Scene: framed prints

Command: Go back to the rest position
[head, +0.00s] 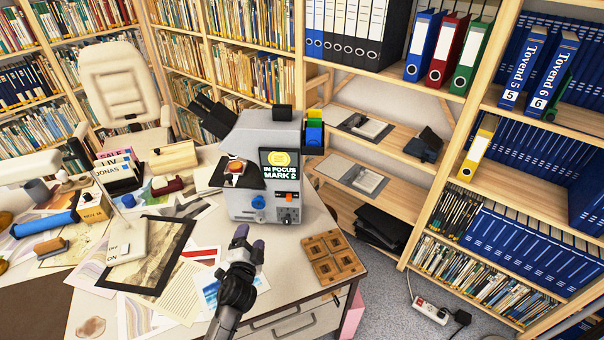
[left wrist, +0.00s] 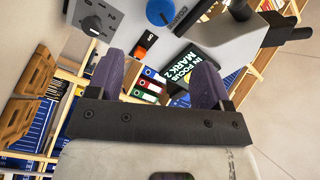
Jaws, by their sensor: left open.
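My left gripper (head: 250,242) is above the front part of the desk, in front of the grey microscope-like machine (head: 264,165) with a screen reading "IN FOCUS MARK 2". In the left wrist view its two purple fingers (left wrist: 158,75) stand wide apart with nothing between them. The machine, with its blue knob and orange switch, shows beyond the fingers at the top of that view. My right gripper is not in view.
A wooden tray with square recesses (head: 332,258) lies on the desk (head: 290,288) right of the gripper. Prints and papers, one a dark-framed picture (head: 160,262), cover the left side. Shelves with binders (head: 447,50) stand behind and right.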

